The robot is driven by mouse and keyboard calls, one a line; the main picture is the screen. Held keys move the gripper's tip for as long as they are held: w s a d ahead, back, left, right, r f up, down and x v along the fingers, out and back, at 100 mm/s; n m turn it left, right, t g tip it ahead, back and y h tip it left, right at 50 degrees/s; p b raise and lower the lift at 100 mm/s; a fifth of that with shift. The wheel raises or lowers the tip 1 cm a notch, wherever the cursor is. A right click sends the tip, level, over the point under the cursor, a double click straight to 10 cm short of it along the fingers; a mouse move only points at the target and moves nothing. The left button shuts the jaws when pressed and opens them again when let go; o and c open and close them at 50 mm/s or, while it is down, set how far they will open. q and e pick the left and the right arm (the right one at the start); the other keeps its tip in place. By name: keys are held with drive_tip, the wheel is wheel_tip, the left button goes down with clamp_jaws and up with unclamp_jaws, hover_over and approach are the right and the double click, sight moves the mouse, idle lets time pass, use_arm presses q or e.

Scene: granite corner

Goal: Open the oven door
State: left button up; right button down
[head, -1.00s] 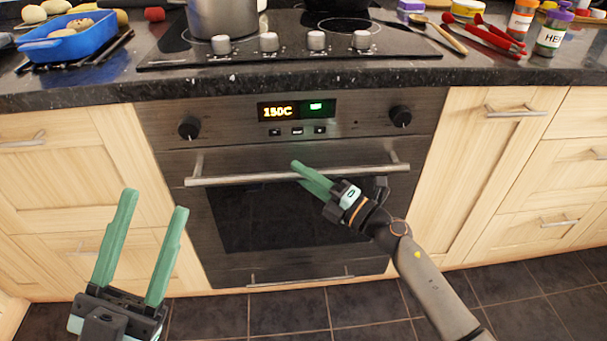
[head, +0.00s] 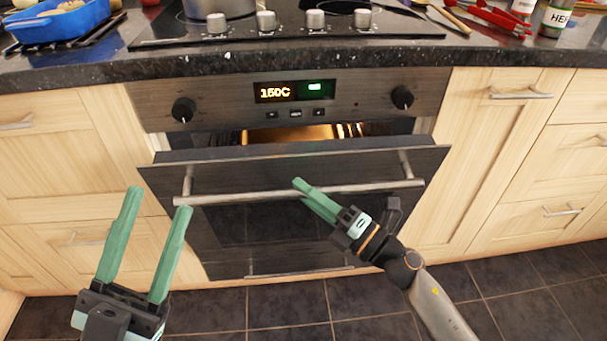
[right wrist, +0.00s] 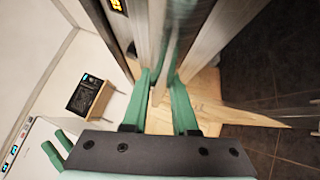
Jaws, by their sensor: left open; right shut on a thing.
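The oven door (head: 250,222) is partly open, its top edge tilted out towards me, with a lit gap above it. Its long metal handle (head: 240,196) runs across the front. My right gripper (head: 305,190) is shut on the handle, right of its middle; in the right wrist view its fingers (right wrist: 165,100) stand on either side of the bar. My left gripper (head: 157,200) is open and empty, in front of the door's left side and apart from it.
The control panel (head: 345,98) above the door reads 150C and has two black knobs. Wooden cabinets (head: 500,140) flank the oven. The dark tiled floor (head: 400,310) in front is clear. A blue dish (head: 60,25) and a pot (head: 215,8) stand on top.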

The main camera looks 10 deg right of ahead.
drive_tip(key=s+f+b, duration=0.3)
drive_tip(key=s+f, duration=0.3)
drive_tip(key=s, duration=0.6)
drive_tip(key=shift+f+b, duration=0.2)
drive_tip(key=shift+b, duration=0.2)
